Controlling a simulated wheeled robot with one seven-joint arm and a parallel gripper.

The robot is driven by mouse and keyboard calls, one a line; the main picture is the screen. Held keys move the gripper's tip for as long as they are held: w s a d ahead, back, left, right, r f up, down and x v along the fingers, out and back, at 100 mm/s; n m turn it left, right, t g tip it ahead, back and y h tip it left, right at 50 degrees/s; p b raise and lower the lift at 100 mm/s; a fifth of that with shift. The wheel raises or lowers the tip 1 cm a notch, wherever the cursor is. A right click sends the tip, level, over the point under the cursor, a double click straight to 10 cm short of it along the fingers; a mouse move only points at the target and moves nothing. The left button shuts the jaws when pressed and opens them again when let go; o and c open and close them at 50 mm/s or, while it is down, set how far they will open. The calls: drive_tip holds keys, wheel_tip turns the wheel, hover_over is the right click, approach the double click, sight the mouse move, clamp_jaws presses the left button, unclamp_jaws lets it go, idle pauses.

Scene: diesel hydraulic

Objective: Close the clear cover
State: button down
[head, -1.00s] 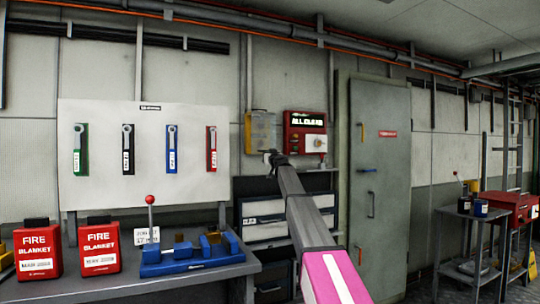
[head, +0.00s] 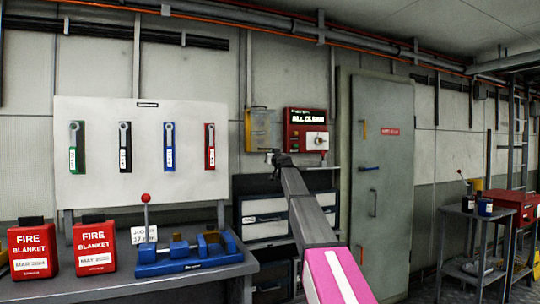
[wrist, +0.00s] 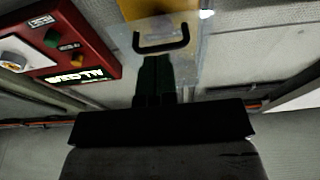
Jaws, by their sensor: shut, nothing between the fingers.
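The clear cover (head: 262,121) is a see-through panel over a yellow-backed box on the wall, left of the red box. In the wrist view the clear cover (wrist: 200,45) shows close up, with a black U-shaped handle (wrist: 161,47) and yellow behind it. My gripper (head: 267,152) is at the lower edge of the cover in the head view. In the wrist view my gripper (wrist: 154,62) is shut and empty, its tips close to the handle. I cannot tell whether they touch it, or how far the cover stands open.
A red box (head: 293,144) with a lit "ALL CLEAR" sign and a white part is just right of the cover. A grey door (head: 393,130) is further right. A white board (head: 190,190) with several coloured handles is left. A dark shelf and drawers stand below my arm.

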drive_tip(key=s+f+g, duration=0.4)
drive_tip(key=s+f, duration=0.5)
drive_tip(key=f, duration=0.7)
drive_tip(key=s+a+f+g, duration=0.1)
drive_tip(key=s+f+g, duration=0.2)
drive_tip(key=s+f, duration=0.95)
drive_tip(key=s+f+g, duration=0.4)
drive_tip(key=s+f, duration=0.1)
drive_tip(key=f, duration=1.6)
drive_tip(key=s+d+f+m+g+h, duration=0.1)
drive_tip(key=s+d+f+g+h, duration=0.2)
drive_tip(key=s+f, duration=0.7)
drive_tip(key=s+d+f+m+g+h, duration=0.2)
drive_tip(key=s+f, duration=0.8)
drive_tip(key=s, duration=0.8)
drive_tip(key=d+g+h, duration=0.1)
drive_tip(key=d+g, duration=0.1)
drive_tip(key=g, duration=0.1)
drive_tip(key=shift+s+d+m+g, duration=0.3)
drive_tip(key=shift+s+d, duration=0.05)
drive_tip(key=shift+s+f, duration=0.1)
